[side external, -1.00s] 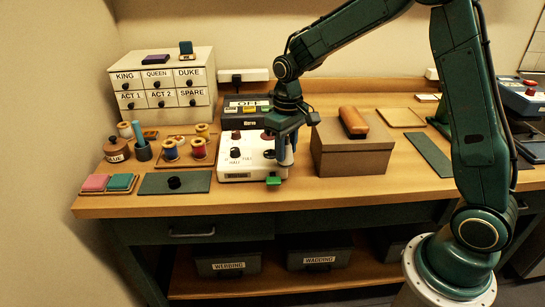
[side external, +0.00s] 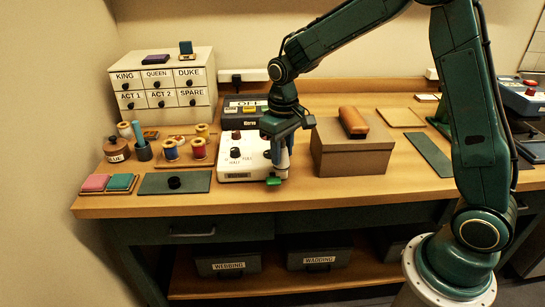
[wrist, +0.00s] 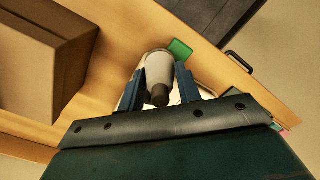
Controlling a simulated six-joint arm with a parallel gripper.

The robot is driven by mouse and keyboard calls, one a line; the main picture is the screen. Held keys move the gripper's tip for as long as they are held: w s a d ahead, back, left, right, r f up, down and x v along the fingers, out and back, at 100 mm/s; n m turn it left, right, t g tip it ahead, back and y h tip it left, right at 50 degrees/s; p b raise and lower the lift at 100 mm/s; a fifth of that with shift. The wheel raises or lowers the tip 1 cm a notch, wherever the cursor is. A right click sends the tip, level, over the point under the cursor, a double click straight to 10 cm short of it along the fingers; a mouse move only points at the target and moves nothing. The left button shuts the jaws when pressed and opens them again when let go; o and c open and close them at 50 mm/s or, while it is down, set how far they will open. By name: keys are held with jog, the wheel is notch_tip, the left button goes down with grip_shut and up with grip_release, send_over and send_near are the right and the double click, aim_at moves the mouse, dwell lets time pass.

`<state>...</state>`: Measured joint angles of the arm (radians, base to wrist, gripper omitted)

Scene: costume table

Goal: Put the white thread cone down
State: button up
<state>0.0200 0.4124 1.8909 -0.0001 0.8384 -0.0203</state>
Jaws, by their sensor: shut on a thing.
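My gripper (side external: 280,158) is shut on the white thread cone (wrist: 158,68), with one blue finger on each side of it. In the wrist view the cone lies between the fingers, its dark narrow end toward the camera. In the side view the gripper points down at the right front of the white control box (side external: 236,165), and the fingers mostly hide the cone. I cannot tell whether the cone touches the table. A green piece (side external: 273,181) sits just in front of it; it also shows beside the cone in the wrist view (wrist: 181,49).
A brown box (side external: 350,160) with a brown roller on top stands close to the right. Thread spools (side external: 185,150) on a board and a dark plate (side external: 175,183) are to the left. Bare wooden table (side external: 300,192) lies in front, up to the edge.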

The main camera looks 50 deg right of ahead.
jog(key=shift+a, duration=0.4)
jog(key=d, duration=0.7)
jog(key=shift+r, duration=0.15)
notch_tip(320, 180, up, 19)
jog(key=w+d, duration=0.2)
jog(key=d, duration=2.5)
jog(key=shift+n, duration=0.3)
jog(key=shift+a+f, duration=0.2)
jog(key=shift+f, duration=1.15)
jog(key=shift+a+f, duration=0.15)
jog(key=shift+f, duration=1.2)
jog(key=shift+f, duration=0.1)
